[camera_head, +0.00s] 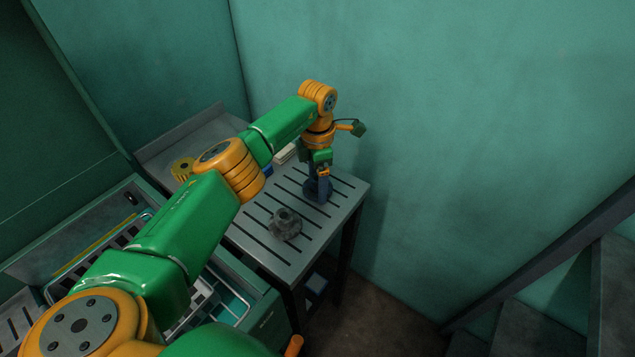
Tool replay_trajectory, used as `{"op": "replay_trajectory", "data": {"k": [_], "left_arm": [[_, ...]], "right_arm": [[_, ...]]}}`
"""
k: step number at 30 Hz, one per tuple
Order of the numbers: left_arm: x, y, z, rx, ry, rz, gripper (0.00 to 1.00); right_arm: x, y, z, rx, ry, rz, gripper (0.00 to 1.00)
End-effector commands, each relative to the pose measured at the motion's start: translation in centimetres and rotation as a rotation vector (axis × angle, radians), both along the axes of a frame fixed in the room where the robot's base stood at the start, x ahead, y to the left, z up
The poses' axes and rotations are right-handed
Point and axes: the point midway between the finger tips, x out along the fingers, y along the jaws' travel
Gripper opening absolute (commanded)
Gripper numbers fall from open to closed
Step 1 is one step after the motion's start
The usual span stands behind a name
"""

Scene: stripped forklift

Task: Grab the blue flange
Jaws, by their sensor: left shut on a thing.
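My left arm reaches in from the left over a slotted metal table (262,243). Its gripper (322,174) points down near the table's right back side. It is shut on the dark blue flange (318,190), which is upright on or just above the slats; I cannot tell whether it touches them. The gripper hides the flange's top. My right gripper is not in view.
A grey flange-like part (285,224) sits on the table in front of the blue flange. A yellow gear-like part (182,168) lies at the back left. A white object (286,152) is behind my arm. Green walls (450,120) close off the back; a stair rail (555,265) stands right.

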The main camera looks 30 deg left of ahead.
Motion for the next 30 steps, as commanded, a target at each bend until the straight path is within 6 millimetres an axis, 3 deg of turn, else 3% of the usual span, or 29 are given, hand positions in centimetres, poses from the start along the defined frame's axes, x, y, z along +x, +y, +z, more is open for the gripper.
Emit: {"op": "replay_trajectory", "data": {"k": [8,11,16,24,30], "left_arm": [[-0.4,-0.4,3.6,-0.004,-0.005,-0.004,0.06],[-1.6,-1.2,5.2,0.000,-0.007,-0.007,0.06],[-4.8,-3.2,9.5,0.004,-0.009,-0.005,0.06],[-9.8,-6.5,11.9,0.003,-0.003,-0.004,0.06],[-11.4,-7.7,12.8,-0.001,-0.001,-0.002,0.06]], "right_arm": [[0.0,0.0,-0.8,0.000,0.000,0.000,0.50],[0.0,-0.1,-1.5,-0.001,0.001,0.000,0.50],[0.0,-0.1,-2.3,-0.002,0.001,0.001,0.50],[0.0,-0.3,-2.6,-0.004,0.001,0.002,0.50],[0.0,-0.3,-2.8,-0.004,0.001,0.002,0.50]]}}
